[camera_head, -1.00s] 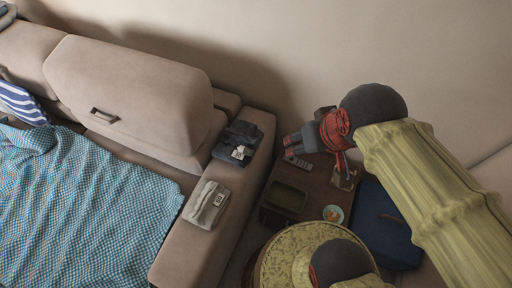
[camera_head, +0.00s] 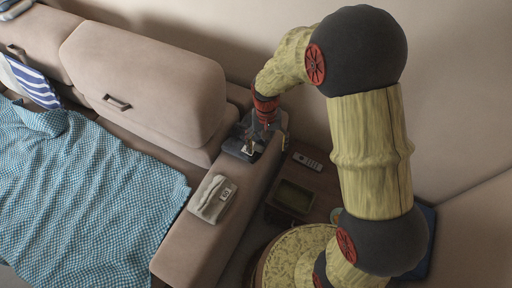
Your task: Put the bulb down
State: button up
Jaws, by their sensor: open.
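I cannot make out a bulb in the head view. My gripper (camera_head: 267,128) is at the back end of the sofa's armrest (camera_head: 190,248), beside and partly over a folded dark garment (camera_head: 239,148) with a white label. Its fingers are small and dark against the cloth. The jaws are open, and I see nothing held between them. Whether the fingers touch the garment is unclear.
A folded light garment (camera_head: 211,199) lies farther forward on the armrest. A side table right of it bears a remote (camera_head: 307,161) and a small box-like set (camera_head: 292,197). A blue checked blanket (camera_head: 90,195) covers the seat.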

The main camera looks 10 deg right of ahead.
jog(key=w+a+f+m, duration=0.1)
jog(key=w+f+m, duration=0.15)
jog(key=f, duration=0.35)
jog(key=m+t, duration=0.2)
send_over(256, 145)
jog(key=shift+w+d, duration=0.1)
jog(key=shift+f+m, duration=0.1)
jog(key=shift+m, duration=0.15)
jog(key=shift+f, duration=0.5)
notch_tip(256, 145, down, 7)
jog(key=b, duration=0.3)
jog(key=shift+r, duration=0.15)
jog(key=shift+c, duration=1.1)
jog(key=c, duration=0.8)
